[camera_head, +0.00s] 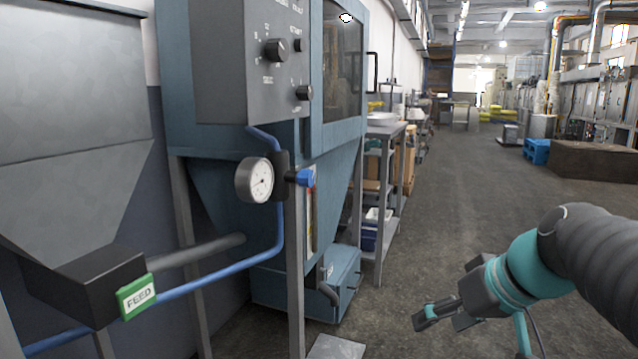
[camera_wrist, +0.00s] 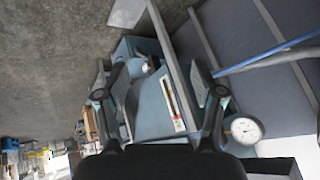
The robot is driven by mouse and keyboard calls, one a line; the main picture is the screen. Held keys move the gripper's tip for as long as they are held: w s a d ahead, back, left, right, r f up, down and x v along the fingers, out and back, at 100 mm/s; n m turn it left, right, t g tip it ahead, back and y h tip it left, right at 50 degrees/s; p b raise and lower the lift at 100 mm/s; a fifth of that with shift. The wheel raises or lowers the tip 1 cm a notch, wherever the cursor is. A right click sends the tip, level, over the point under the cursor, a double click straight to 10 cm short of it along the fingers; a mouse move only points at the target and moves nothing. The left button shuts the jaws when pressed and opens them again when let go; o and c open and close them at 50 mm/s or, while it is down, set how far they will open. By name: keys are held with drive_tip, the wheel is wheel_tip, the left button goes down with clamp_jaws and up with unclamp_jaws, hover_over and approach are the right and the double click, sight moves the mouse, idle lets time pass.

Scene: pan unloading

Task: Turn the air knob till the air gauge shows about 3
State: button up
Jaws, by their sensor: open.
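The air gauge (camera_head: 255,180) is a round white dial in the head view, left of centre, on a dark block beneath the grey control box. Its needle is too small to read surely. The blue air knob (camera_head: 304,178) sticks out to the right of the gauge. My gripper (camera_head: 420,319) is low at the right, well apart from the knob, empty and open. In the wrist view my gripper (camera_wrist: 160,88) has its fingers spread, and the gauge (camera_wrist: 244,129) shows beyond the right finger. I cannot make out the knob there.
The control box (camera_head: 262,62) with black knobs hangs above the gauge. A blue pipe (camera_head: 225,273) and a green FEED sign (camera_head: 137,296) are at lower left. A grey post (camera_head: 295,270) stands under the knob. A shelf table (camera_head: 384,130) stands behind.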

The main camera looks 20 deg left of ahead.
drive_tip(key=w+a+r+n+g+y+b, duration=0.1)
drive_tip(key=w+a+r+n+y, duration=0.25)
drive_tip(key=w+a, duration=0.35)
drive_tip(key=w+a+r+n+g+y, duration=0.1)
drive_tip(key=w+a+r+n+y, duration=0.25)
drive_tip(key=w, duration=0.45)
drive_tip(key=n+g+y+b, duration=0.1)
drive_tip(key=n+y, duration=0.4)
drive_tip(key=n, duration=0.1)
approach(312, 179)
drive_tip(key=a, duration=0.3)
drive_tip(key=a+p, duration=0.1)
drive_tip(key=a, duration=0.3)
drive_tip(key=a+p, duration=0.1)
drive_tip(key=a, duration=0.3)
drive_tip(key=shift+w, duration=0.3)
drive_tip(key=c, duration=1.2)
